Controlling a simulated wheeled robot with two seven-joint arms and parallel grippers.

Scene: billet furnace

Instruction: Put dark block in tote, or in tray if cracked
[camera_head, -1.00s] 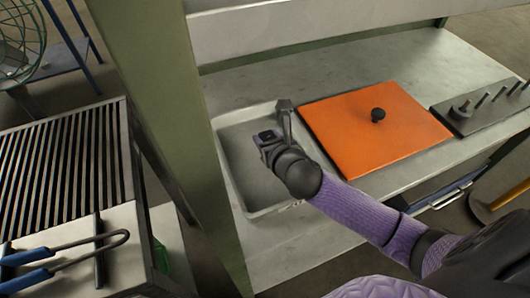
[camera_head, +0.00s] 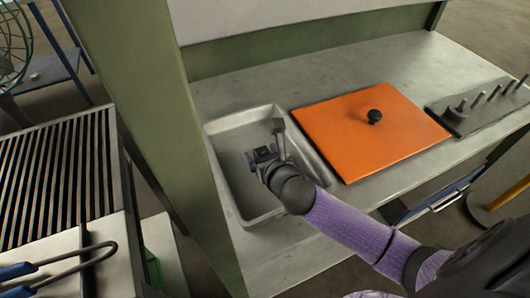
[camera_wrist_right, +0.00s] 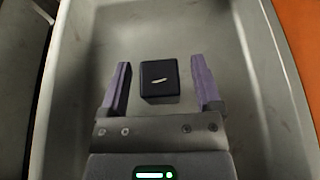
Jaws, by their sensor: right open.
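A dark block (camera_wrist_right: 159,83) with a short pale mark on its top lies inside the grey metal tray (camera_wrist_right: 251,35), seen in the right wrist view. I cannot tell from the picture whether the mark is a crack. My right gripper (camera_wrist_right: 161,66) is open, its two purple fingers on either side of the block with small gaps. In the head view my right gripper (camera_head: 263,155) reaches down into the tray (camera_head: 226,190) and largely hides the block. My left gripper is not in view. No tote can be made out for sure.
An orange plate (camera_head: 340,125) with a black knob (camera_head: 375,116) lies right of the tray. A dark rack with pegs (camera_head: 475,110) stands at the right. A green post (camera_head: 150,110) rises left of the tray. A slatted grate (camera_head: 60,170) and blue-handled tongs (camera_head: 60,265) are further left.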

